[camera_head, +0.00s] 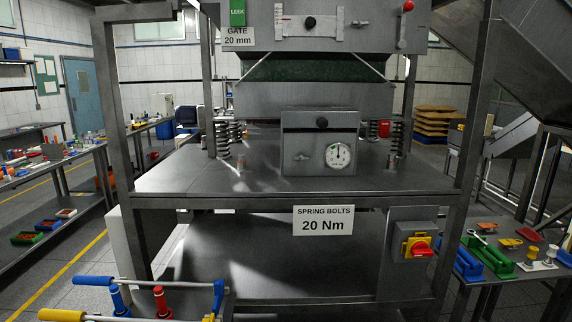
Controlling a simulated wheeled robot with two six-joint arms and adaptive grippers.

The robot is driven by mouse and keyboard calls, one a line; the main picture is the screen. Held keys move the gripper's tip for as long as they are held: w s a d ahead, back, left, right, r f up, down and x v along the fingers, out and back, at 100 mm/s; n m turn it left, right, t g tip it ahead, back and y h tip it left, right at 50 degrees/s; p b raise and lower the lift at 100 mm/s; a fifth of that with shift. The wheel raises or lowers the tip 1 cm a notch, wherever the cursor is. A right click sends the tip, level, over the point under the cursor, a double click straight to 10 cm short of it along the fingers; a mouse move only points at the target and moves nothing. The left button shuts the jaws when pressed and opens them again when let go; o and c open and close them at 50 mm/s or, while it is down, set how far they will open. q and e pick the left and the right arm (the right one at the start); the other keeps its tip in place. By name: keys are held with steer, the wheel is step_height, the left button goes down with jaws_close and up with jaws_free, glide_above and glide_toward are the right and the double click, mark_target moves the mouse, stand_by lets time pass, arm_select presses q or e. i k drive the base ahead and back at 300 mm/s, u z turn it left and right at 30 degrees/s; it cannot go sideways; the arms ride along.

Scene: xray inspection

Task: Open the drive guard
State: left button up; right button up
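A grey metal box (320,142) stands on the machine's steel deck at the centre and looks like the drive guard, though no label names it. Its front is shut. It has a black knob (322,122) near its top, a small latch-like handle (304,156) at the lower left and a round white dial (338,155) at the lower right. Neither of my grippers is in view.
Coil springs (222,139) flank the box. A red and yellow rotary switch (418,247) sits below the deck, near a "SPRING BOLTS 20 Nm" sign (323,220). Blue and yellow handled tools (90,281) are at the lower left. A side table (490,281) holds tools at right.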

mark_target(331, 117)
steer(key=k, duration=0.55)
steer(key=z, duration=1)
steer(key=i, duration=1.2)
steer(key=u, duration=0.35)
